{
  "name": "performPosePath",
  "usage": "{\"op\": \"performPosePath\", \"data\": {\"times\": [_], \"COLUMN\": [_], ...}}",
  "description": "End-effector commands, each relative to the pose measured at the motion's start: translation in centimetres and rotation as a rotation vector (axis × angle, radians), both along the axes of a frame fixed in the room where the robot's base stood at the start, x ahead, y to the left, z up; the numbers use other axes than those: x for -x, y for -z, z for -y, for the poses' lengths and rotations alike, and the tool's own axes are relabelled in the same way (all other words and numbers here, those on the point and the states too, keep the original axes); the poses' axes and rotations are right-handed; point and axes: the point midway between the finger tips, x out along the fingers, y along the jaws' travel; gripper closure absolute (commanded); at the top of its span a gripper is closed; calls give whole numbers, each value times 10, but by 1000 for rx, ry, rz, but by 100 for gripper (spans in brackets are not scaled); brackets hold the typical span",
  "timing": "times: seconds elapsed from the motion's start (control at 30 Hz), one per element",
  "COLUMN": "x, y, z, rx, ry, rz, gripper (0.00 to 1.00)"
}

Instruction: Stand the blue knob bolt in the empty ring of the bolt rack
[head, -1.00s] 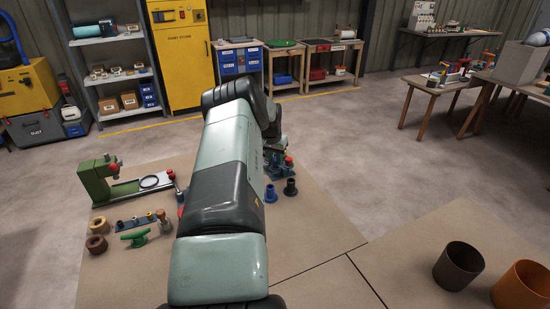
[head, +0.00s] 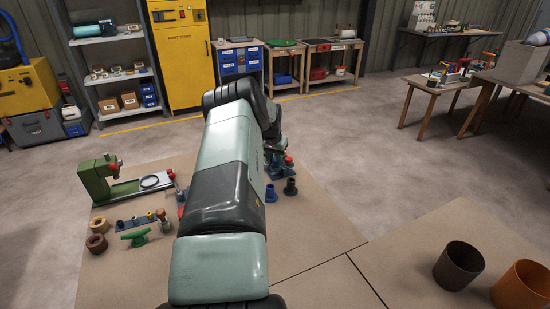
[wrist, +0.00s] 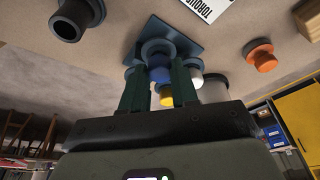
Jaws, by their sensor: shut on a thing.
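In the wrist view, my gripper (wrist: 160,88) is shut with its two dark green fingers on either side of the blue knob bolt (wrist: 158,74). The blue-grey bolt rack (wrist: 182,38) lies just beyond the fingertips, with rounded ring shapes on it. A white knob (wrist: 195,77) and a yellow knob (wrist: 167,97) show close to the fingers. The fingers and knobs hide the lower part of the bolt, so I cannot tell whether it is inside a ring. In the head view, my arm covers most of the gripper; part of the blue rack (head: 281,172) shows beside it.
A blue flared piece (head: 270,194) and a dark flared piece (head: 290,187) stand close to the rack. An orange knobbed piece (wrist: 261,56) stands apart from it. A green press (head: 98,180) is at left. Brown (head: 458,266) and orange (head: 522,288) cups stand at right.

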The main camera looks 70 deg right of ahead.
Motion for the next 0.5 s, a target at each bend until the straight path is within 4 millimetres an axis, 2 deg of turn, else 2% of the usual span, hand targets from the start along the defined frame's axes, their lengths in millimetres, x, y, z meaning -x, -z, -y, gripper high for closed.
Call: {"op": "performPosePath", "data": {"times": [0.37,0.4,0.47,0.5], "x": [0,0,0,0], "y": [8,8,8,8], "z": [0,0,0,0], "rx": [-1,0,0,0], "ry": [0,0,0,0], "rz": [0,0,0,0], "gripper": [100,68,61,61]}}
